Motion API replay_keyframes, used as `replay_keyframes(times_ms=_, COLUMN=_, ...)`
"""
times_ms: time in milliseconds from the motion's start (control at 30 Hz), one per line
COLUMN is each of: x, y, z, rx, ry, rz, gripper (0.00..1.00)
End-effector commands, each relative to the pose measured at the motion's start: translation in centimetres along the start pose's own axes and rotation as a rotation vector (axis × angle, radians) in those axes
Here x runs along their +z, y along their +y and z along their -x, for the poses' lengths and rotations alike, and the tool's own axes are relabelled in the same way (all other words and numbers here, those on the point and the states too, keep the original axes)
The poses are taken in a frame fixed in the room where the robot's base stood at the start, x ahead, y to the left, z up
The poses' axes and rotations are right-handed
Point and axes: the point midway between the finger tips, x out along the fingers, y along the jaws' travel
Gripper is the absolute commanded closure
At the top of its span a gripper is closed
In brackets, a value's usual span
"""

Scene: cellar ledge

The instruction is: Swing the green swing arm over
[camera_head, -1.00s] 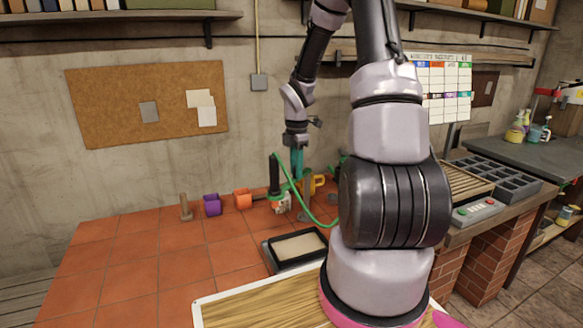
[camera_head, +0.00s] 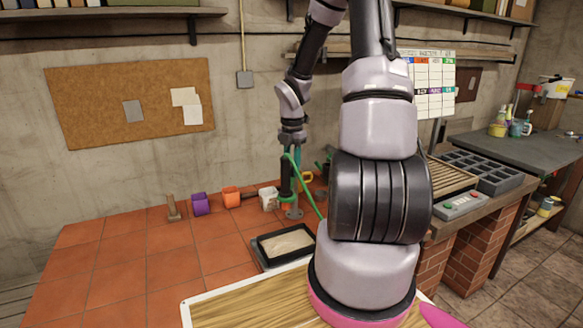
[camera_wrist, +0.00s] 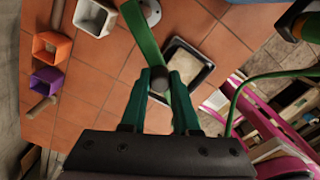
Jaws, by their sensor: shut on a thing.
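The green swing arm (camera_wrist: 142,35) shows in the wrist view as a flat green bar running from the top edge down to my gripper (camera_wrist: 158,85). My gripper's green fingers are closed around a dark round knob (camera_wrist: 158,78) at the bar's near end. A grey round foot (camera_wrist: 150,12) is beside the bar's far part, at the top. In the head view my gripper is among the things near the wall, partly hidden, beside a black upright part (camera_head: 285,178) and a grey round foot. The exact hold cannot be made out there.
A black tray with pale filling (camera_head: 283,243) lies in front on the tiles. A white pot (camera_head: 268,198), an orange pot (camera_head: 231,196) and a purple pot (camera_head: 200,204) stand in a row to the left. Tiles at left front are clear.

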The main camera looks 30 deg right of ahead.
Motion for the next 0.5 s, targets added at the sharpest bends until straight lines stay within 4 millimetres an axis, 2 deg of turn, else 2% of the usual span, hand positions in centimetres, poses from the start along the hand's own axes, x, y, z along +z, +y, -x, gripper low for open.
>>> replay_keyframes(times_ms=167, x=0.16, y=-0.09, z=0.04, rx=-0.001, ry=-0.002, rz=-0.002, gripper=1.00)
replay_keyframes(times_ms=200, x=0.16, y=-0.09, z=0.04, rx=-0.001, ry=-0.002, rz=-0.002, gripper=0.59)
replay_keyframes(times_ms=233, x=0.16, y=-0.09, z=0.04, rx=-0.001, ry=-0.002, rz=-0.002, gripper=0.48)
replay_keyframes(times_ms=267, x=0.15, y=-0.09, z=0.03, rx=-0.001, ry=-0.002, rz=-0.002, gripper=0.41)
replay_keyframes(times_ms=500, x=0.08, y=-0.06, z=0.01, rx=-0.001, ry=-0.001, rz=-0.002, gripper=0.41)
